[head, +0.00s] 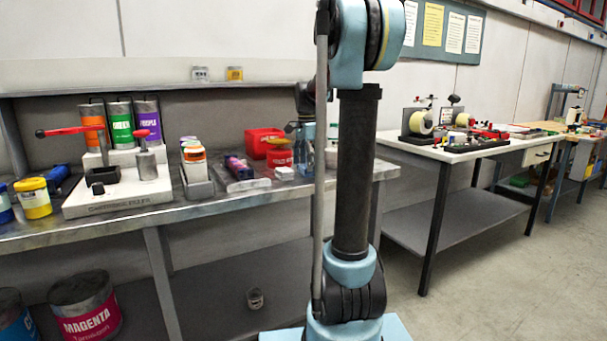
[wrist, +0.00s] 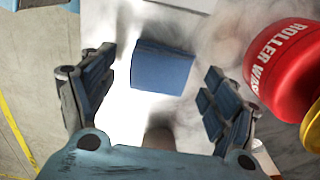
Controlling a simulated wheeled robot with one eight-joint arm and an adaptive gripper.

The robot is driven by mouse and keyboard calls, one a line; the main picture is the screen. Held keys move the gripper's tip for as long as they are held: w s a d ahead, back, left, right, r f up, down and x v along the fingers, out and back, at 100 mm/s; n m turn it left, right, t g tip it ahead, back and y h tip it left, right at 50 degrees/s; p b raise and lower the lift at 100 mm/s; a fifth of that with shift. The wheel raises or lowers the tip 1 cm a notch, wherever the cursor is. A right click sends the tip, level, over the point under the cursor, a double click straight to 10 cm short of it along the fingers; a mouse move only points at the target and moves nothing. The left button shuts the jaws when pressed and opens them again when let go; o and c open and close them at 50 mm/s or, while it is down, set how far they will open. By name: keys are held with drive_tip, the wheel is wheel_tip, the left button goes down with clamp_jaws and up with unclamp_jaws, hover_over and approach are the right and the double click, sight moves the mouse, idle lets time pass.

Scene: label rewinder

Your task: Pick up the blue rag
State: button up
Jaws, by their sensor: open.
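The blue rag (wrist: 162,69) shows in the wrist view as a small folded blue block on a pale surface. My gripper (wrist: 160,66) is open, with one finger on either side of the rag in the picture. I see a gap between the rag and each finger, and the gripper is empty. How far the rag lies below the fingertips I cannot tell. In the head view my own arm stands in front of this part of the bench, and I cannot make out the rag there.
A red roller wash container (wrist: 285,60) with a yellow part stands close beside my right finger in the wrist view. In the head view the grey bench (head: 225,210) carries ink cans, a red bin (head: 262,140) and small tubs. A white table (head: 430,150) stands to the right.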

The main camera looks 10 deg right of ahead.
drive_tip(key=shift+f, duration=0.9)
drive_tip(key=c, duration=1.1)
drive_tip(key=shift+o, duration=0.2)
drive_tip(key=shift+r, duration=0.1)
wheel_tip(320, 180, up, 10)
drive_tip(key=shift+f, duration=0.1)
drive_tip(key=shift+d, duration=0.1)
